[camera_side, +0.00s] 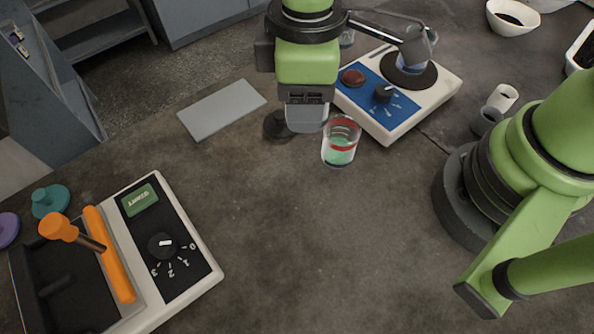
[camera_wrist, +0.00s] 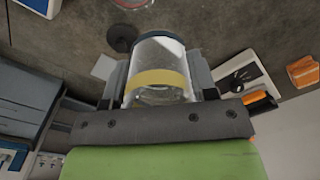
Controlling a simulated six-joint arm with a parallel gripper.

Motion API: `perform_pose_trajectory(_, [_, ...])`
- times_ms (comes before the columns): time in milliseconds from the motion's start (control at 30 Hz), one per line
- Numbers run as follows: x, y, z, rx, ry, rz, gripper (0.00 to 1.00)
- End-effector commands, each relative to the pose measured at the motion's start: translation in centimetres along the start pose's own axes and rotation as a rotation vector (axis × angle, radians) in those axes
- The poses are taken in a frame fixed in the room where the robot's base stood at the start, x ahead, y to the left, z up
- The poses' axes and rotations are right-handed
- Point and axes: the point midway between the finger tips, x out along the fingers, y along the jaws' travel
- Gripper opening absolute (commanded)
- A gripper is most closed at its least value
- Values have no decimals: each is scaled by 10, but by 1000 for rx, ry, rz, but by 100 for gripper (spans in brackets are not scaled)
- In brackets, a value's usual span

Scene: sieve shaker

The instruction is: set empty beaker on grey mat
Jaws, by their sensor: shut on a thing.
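My gripper (camera_side: 305,118) points down near the middle of the table in the side view, to the right of the grey mat (camera_side: 221,109). In the wrist view, my gripper (camera_wrist: 157,80) is shut on a clear beaker (camera_wrist: 158,52) with a yellow band. I see no coloured liquid in this beaker. In the side view it is mostly hidden by the gripper. The mat lies flat and bare. A second beaker (camera_side: 341,146), with a red band and green liquid, stands just right of the gripper.
A white device with a blue panel (camera_side: 368,97) stands behind right. A white device with a dark panel (camera_side: 165,243) and orange bar stands front left. A small dark round thing (camera_side: 277,125) is beside the gripper. The front middle table is clear.

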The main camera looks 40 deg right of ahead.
Motion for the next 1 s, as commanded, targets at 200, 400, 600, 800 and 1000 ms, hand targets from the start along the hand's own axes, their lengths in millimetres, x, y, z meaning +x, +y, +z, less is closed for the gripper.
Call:
perform_pose_trajectory(200, [14,-53,-12,-243,1,-1,28])
perform_pose_trajectory(400, [41,-64,-12,-290,-4,-2,28])
perform_pose_trajectory(600, [72,-63,-12,-287,-1,-1,27])
perform_pose_trajectory(800, [97,-63,-12,-286,-2,0,27])
perform_pose_trajectory(1000, [117,-62,-12,-286,2,1,27])
